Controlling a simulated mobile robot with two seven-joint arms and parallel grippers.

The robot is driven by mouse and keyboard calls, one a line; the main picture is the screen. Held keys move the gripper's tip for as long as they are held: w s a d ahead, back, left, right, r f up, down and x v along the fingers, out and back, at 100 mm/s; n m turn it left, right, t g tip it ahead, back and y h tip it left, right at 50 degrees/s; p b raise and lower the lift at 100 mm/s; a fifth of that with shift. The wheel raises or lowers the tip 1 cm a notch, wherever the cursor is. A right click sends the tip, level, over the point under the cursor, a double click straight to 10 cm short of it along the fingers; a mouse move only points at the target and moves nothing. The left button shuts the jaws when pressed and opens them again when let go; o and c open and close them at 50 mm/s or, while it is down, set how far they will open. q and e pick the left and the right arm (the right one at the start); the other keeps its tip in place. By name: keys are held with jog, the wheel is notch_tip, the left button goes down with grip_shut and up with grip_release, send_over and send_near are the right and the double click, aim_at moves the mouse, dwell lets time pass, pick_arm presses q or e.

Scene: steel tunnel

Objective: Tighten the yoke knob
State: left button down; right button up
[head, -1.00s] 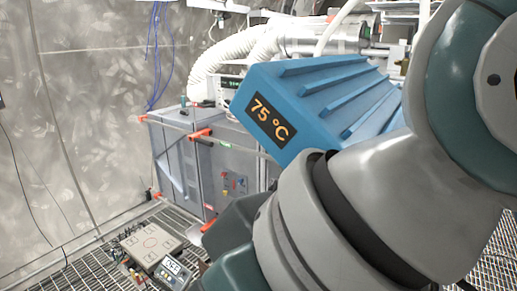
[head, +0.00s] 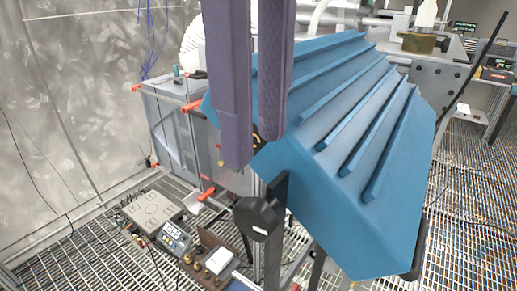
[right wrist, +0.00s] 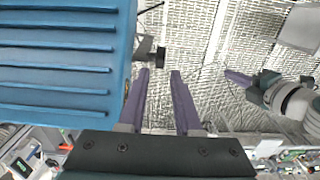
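The black yoke knob (head: 257,218) sits on a dark upright bracket at the near left end of the ridged blue box (head: 350,130). In the right wrist view the knob (right wrist: 161,54) lies just beyond my fingertips, beside the blue box (right wrist: 60,60). My right gripper (head: 254,153) comes down from the top with two purple fingers, apart and empty. It shows in the right wrist view (right wrist: 160,72) with a clear gap between the tips. My left gripper (right wrist: 238,78) shows only in the right wrist view, at the right; its finger gap cannot be made out.
A grey cabinet (head: 165,125) with orange corners stands behind at left. A flat plate (head: 152,208) and a small meter (head: 172,236) lie on the grated floor (head: 80,255). Brass fittings (head: 216,262) lie near the front. A bench with equipment is at the back right.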

aim_at(256, 201)
notch_tip(256, 201, down, 8)
jog(key=shift+r, duration=0.15)
grip_shut()
dwell(0.3)
